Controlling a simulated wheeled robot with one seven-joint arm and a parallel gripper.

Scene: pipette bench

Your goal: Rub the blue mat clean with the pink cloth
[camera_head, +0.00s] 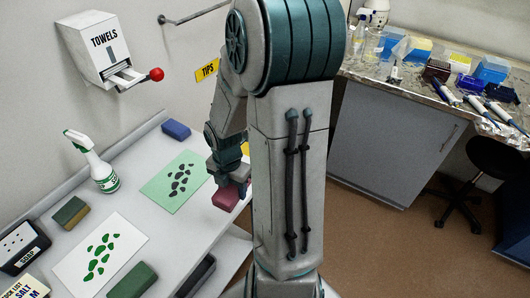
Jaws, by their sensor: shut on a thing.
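My gripper (230,182) is shut on a pink, block-shaped cloth (226,198). It holds the cloth near the right edge of the white table, just right of a pale green mat (152,187). I cannot tell whether the cloth touches the table. The green mat has several dark spots on it. A white mat (70,267) with several green spots lies nearer, at the lower left. I see no blue mat; my arm hides part of the area behind and right of the gripper.
On the table are a blue block (176,130), a spray bottle (105,177), a green-brown sponge (70,213), a green block (132,281) and a dark box (22,246). A towel dispenser (92,48) hangs on the wall. A cluttered counter (420,85) stands at right.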

